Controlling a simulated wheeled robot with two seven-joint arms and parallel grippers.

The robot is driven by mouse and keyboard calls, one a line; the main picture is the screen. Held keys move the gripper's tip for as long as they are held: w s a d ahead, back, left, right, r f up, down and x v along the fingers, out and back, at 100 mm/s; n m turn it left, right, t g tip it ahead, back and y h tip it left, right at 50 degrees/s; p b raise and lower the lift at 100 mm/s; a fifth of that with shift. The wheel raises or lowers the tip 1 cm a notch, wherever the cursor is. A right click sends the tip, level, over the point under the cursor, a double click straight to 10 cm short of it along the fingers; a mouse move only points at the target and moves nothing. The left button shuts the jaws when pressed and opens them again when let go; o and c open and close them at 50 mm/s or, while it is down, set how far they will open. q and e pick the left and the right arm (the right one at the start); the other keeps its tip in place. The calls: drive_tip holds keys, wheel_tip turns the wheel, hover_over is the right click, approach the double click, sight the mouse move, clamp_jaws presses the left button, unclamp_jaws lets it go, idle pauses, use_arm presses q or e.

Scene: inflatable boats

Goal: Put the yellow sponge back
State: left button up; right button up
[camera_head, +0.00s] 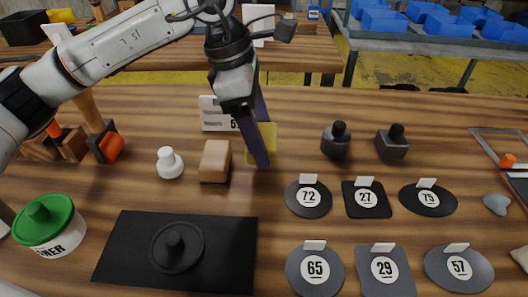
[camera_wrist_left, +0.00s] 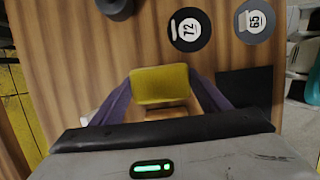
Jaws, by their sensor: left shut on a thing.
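The yellow sponge (camera_head: 265,143) is held between the two purple fingers of my left gripper (camera_head: 262,160), at the middle of the wooden table. In the left wrist view the sponge (camera_wrist_left: 160,84) spans the gap between the fingertips of the left gripper (camera_wrist_left: 160,90). The gripper points down, with a tan block (camera_head: 215,161) just left of it. A small white card (camera_head: 218,114) with a partly hidden number stands behind the fingers. I cannot tell whether the sponge touches the table. My right gripper is not in view.
A white knob (camera_head: 170,163), a black mat (camera_head: 120,245) and a green-lidded tub (camera_head: 48,225) are on the left. Several numbered dark patches (camera_head: 308,210) lie at the right front. Two dark knobbed tools (camera_head: 336,140) stand behind them. Bare table lies at the back right.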

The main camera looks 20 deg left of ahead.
use_arm(q)
drive_tip(key=shift+f, duration=2.65)
drive_tip(key=shift+f+b, duration=0.1)
drive_tip(key=shift+b, duration=0.2)
drive_tip(key=o, duration=1)
drive_tip(key=p+v, duration=0.1)
drive_tip(key=v, duration=1.1)
